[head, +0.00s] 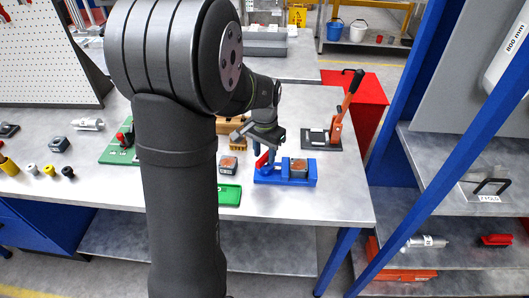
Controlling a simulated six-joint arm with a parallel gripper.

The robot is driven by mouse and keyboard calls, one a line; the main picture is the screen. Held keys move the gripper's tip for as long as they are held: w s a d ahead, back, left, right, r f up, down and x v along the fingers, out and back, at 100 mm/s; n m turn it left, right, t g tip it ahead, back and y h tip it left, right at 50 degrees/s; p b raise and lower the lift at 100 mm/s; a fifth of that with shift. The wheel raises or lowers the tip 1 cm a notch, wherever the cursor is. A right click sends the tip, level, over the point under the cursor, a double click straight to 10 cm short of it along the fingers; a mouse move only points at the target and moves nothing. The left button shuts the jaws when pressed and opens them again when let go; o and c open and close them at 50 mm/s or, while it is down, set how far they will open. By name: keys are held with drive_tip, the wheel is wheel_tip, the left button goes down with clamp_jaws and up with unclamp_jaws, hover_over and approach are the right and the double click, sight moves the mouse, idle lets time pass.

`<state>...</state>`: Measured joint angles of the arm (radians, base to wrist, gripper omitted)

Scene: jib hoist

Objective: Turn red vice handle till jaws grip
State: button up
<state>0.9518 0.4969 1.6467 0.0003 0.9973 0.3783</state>
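The blue vice (304,181) stands on the grey workbench in the head view, right of my arm. A dark grey block with a brownish top (299,166) sits at the vice's right part. Whether the jaws touch it is too small to tell. The red vice handle (262,160) shows at the left end of the vice. My gripper (265,154) points down over that end, with its fingers close around or beside the handle. Whether they are shut on it cannot be made out.
A similar loose block (228,165) and a green tray (229,194) lie left of the vice. A lever press with an orange arm (345,108) stands behind it to the right. A red cabinet (367,110) and blue rack posts (440,150) stand right of the bench.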

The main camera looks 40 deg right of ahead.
sight(264, 156)
drive_tip(key=shift+f, duration=0.1)
clamp_jaws()
drive_tip(key=shift+m, duration=0.8)
unclamp_jaws()
wheel_tip(264, 156, up, 18)
drive_tip(key=shift+f, duration=0.25)
